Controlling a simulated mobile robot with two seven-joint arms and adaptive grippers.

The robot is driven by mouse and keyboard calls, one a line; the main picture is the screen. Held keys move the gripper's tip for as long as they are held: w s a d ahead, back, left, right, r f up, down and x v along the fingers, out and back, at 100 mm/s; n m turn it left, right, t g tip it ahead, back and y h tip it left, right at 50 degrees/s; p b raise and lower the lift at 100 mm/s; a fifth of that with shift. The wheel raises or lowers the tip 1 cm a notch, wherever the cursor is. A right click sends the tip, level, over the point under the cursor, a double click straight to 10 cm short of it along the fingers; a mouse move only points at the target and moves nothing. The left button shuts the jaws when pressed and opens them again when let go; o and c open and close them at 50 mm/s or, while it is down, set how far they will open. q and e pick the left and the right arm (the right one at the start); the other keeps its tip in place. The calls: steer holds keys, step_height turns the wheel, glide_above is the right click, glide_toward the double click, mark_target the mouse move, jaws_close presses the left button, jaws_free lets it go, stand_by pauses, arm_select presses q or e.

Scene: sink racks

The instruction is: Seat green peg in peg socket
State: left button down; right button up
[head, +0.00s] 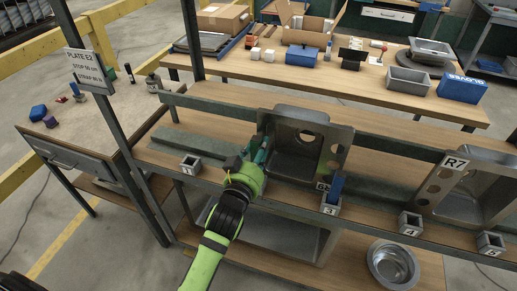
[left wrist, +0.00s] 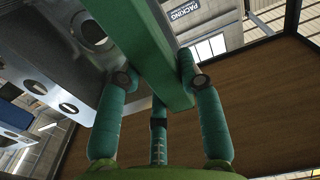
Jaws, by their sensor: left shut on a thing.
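My left gripper (head: 262,150) reaches over the front rail of the rack, left of the first sink. In the left wrist view the gripper (left wrist: 163,78) is shut on the green peg (left wrist: 160,60), a long square bar between its teal fingertips. In the head view I cannot clearly tell the peg from the fingers. The peg is apart from these sockets. My right gripper is not in view.
A steel sink (head: 296,165) stands close right of the gripper, and another sink (head: 463,192) at the far right. A green rail (head: 205,105) runs behind. A round steel bowl (head: 392,264) is on the lower shelf. A sign post (head: 115,130) stands left.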

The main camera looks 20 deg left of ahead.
arm_select(q)
steer(key=shift+f+b, duration=1.85)
steer(key=shift+f, duration=0.7)
steer(key=c, duration=0.7)
jaws_free()
steer(key=shift+c, duration=0.2)
steer(key=s, duration=1.2)
steer(key=shift+a, duration=0.15)
